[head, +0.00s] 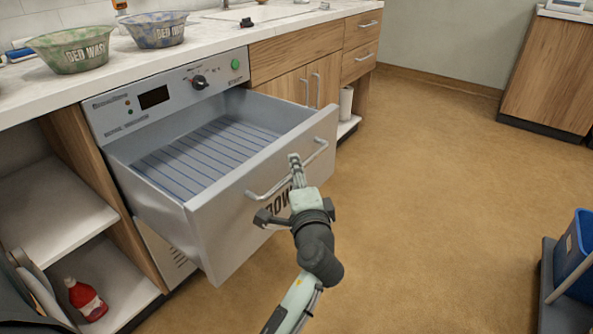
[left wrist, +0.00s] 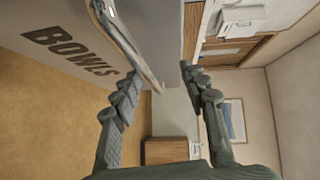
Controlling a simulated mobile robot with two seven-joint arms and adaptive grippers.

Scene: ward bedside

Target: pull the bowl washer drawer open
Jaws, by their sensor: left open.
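The bowl washer drawer (head: 235,215) is pulled well out from under its control panel (head: 165,95). Its inside shows blue ribbed lines and no bowls. A silver bar handle (head: 268,192) runs across its front. My left gripper (head: 279,188) is at the middle of the drawer front, right by the handle, with its fingers apart. In the left wrist view the open fingers (left wrist: 158,76) have the handle (left wrist: 128,45) passing close to the left finger; I cannot tell if they touch. The "BOWLS" lettering (left wrist: 75,50) is partly hidden in the head view. My right gripper is not in view.
A green bowl (head: 72,50) and a blue bowl (head: 157,30) stand on the counter (head: 215,38) above. A red bottle (head: 86,298) is on the lower left shelf. A blue bin (head: 575,255) stands at the right edge. The floor right of the drawer is clear.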

